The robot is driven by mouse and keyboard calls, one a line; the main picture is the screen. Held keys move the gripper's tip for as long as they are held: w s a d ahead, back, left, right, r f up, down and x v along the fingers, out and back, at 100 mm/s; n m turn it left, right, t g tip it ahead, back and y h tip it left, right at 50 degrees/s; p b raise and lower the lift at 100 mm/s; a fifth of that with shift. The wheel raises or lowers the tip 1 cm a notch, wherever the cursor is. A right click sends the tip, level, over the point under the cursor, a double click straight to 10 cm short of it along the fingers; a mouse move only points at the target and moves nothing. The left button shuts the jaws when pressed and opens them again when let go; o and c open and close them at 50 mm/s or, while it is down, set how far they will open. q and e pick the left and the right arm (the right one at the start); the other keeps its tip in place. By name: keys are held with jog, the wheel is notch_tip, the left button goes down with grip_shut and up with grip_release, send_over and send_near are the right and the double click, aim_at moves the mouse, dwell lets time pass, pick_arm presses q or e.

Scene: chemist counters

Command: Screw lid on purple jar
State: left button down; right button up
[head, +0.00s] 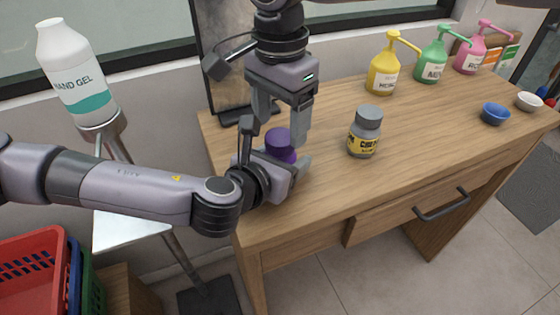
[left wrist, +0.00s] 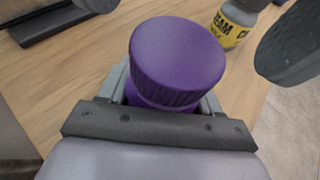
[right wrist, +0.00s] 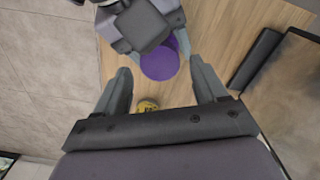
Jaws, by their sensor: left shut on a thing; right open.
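The purple jar (head: 280,143) stands upright on the wooden desk, with a purple ribbed lid (left wrist: 177,55) on its top. How tightly the lid sits cannot be told. My left gripper (head: 287,168) is shut on the jar's body from the side; its fingers flank the jar below the lid in the left wrist view. My right gripper (head: 280,120) points down over the jar, open and empty, its fingers on either side above the lid. In the right wrist view the lid (right wrist: 160,63) shows beyond the open fingers. The jar's lower body is partly hidden by my left gripper.
A grey jar with a yellow label (head: 364,133) stands close to the right. Yellow (head: 383,72), green (head: 432,66) and pink (head: 468,58) pump bottles line the back. The desk's front middle is clear.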

jog(key=shift+f, duration=1.25)
jog(key=c, duration=1.1)
jog(key=shift+m, duration=1.7)
jog(key=o, duration=1.2)
jog(key=shift+r, duration=2.25)
